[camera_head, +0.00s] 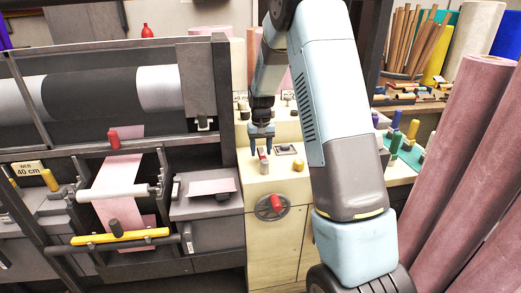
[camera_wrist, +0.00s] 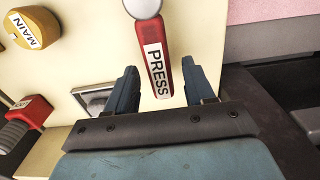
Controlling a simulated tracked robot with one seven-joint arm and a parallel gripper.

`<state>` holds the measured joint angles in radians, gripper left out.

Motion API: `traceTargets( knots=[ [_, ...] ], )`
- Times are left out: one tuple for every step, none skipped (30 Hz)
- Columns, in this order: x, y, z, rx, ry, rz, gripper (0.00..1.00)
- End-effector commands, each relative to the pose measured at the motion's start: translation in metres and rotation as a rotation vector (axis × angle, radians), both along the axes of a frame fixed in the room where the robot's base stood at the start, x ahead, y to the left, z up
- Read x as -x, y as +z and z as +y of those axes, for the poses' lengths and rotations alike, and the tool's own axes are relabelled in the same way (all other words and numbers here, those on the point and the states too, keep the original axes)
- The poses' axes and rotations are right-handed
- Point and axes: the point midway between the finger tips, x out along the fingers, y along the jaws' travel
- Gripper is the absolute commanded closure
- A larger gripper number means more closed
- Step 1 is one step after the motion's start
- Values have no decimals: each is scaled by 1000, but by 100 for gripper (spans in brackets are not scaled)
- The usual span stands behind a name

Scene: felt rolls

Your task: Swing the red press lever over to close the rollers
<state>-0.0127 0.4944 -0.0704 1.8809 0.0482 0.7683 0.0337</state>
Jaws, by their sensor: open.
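The red press lever (camera_wrist: 157,68) shows in the wrist view with a white PRESS label and a pale round end at the top. In the head view it is a small red and grey piece (camera_head: 263,160) on top of the cream cabinet (camera_head: 262,185). My gripper (camera_head: 262,148) points down over it, with its two blue fingers apart. In the wrist view the lever lies between the open fingers, with a gap on each side. I cannot tell how deep the fingers reach around it. Rollers with a pink strip (camera_head: 122,178) are in the machine at left.
A yellow MAIN knob (camera_wrist: 36,28) and a red handle (camera_wrist: 34,109) are at the wrist view's left. A handwheel (camera_head: 271,207) is on the cabinet front. The dark machine frame (camera_head: 228,95) stands left of my gripper. Pink felt rolls (camera_head: 470,150) lean at right.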

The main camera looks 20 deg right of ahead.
Motion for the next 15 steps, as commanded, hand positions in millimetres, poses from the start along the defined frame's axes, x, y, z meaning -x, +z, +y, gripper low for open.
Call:
traceTargets(
  knots=[
    [0, -1, 0, 0, 0, 0, 47],
    [0, -1, 0, 0, 0, 0, 47],
    [0, -1, 0, 0, 0, 0, 47],
    [0, -1, 0, 0, 0, 0, 47],
    [0, -1, 0, 0, 0, 0, 47],
    [0, -1, 0, 0, 0, 0, 47],
    [0, -1, 0, 0, 0, 0, 47],
    [0, -1, 0, 0, 0, 0, 47],
    [0, -1, 0, 0, 0, 0, 51],
    [0, -1, 0, 0, 0, 0, 53],
    [0, -1, 0, 0, 0, 0, 56],
    [0, -1, 0, 0, 0, 0, 60],
    [0, -1, 0, 0, 0, 0, 63],
    [0, -1, 0, 0, 0, 0, 66],
    [0, -1, 0, 0, 0, 0, 70]
  ],
)
